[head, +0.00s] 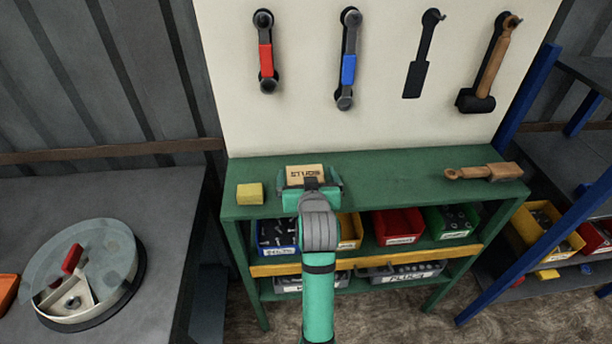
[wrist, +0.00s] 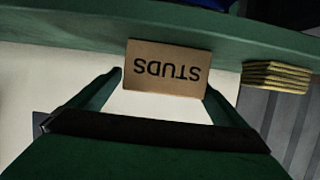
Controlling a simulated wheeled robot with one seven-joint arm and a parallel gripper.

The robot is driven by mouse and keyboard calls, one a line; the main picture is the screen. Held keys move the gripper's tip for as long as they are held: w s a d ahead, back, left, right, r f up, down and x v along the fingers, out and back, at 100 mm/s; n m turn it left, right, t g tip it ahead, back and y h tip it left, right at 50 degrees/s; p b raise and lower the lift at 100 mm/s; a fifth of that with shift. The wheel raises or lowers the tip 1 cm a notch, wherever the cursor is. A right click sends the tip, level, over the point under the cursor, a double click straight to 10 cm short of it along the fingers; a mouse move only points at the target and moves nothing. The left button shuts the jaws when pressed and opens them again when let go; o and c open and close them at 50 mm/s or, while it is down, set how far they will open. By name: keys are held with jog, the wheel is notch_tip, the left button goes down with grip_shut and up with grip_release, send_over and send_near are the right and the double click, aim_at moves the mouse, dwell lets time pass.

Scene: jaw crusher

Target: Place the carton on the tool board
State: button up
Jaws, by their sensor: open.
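The carton (head: 304,172) is a small brown box marked STUDS, on or just above the green bench top below the tool board. In the wrist view the carton (wrist: 166,68) shows its lettering upside down. The tool board (head: 300,120) is a cream upright panel behind the green bench (head: 390,190). My gripper (head: 311,184) is at the bench top by the carton and hides its lower part. In the wrist view my open gripper (wrist: 164,84) has one finger on each side of the carton; I cannot tell whether they touch it.
A yellow block (head: 250,194) lies left of the carton; a wooden tool (head: 484,172) lies at the bench's right. Wrenches and a hammer (head: 490,70) hang on the board beside an empty-looking dark outline. Bins (head: 398,226) fill the shelf below. The bench middle is clear.

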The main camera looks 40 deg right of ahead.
jog(key=v, duration=1.2)
jog(key=s+a+f+n+t+y, duration=0.1)
jog(key=s+a+f+n+y, duration=0.15)
jog(key=a+f, duration=0.65)
jog(key=s+a+f+n+t+y, duration=0.1)
jog(key=s+a+f, duration=0.2)
jog(key=a+f, duration=0.6)
jog(key=s+a+f+n+y, duration=0.1)
jog(key=s+a, duration=0.3)
jog(key=s, duration=0.3)
jog(key=s+a+n+t+y, duration=0.1)
jog(key=s+a, duration=0.3)
jog(key=s, duration=0.3)
jog(key=s+a+f+n+y, duration=0.1)
jog(key=s+a+y, duration=0.1)
jog(key=s+a, duration=0.3)
jog(key=s, duration=0.2)
jog(key=shift+s+f+t, duration=0.3)
jog(key=shift+s, duration=0.1)
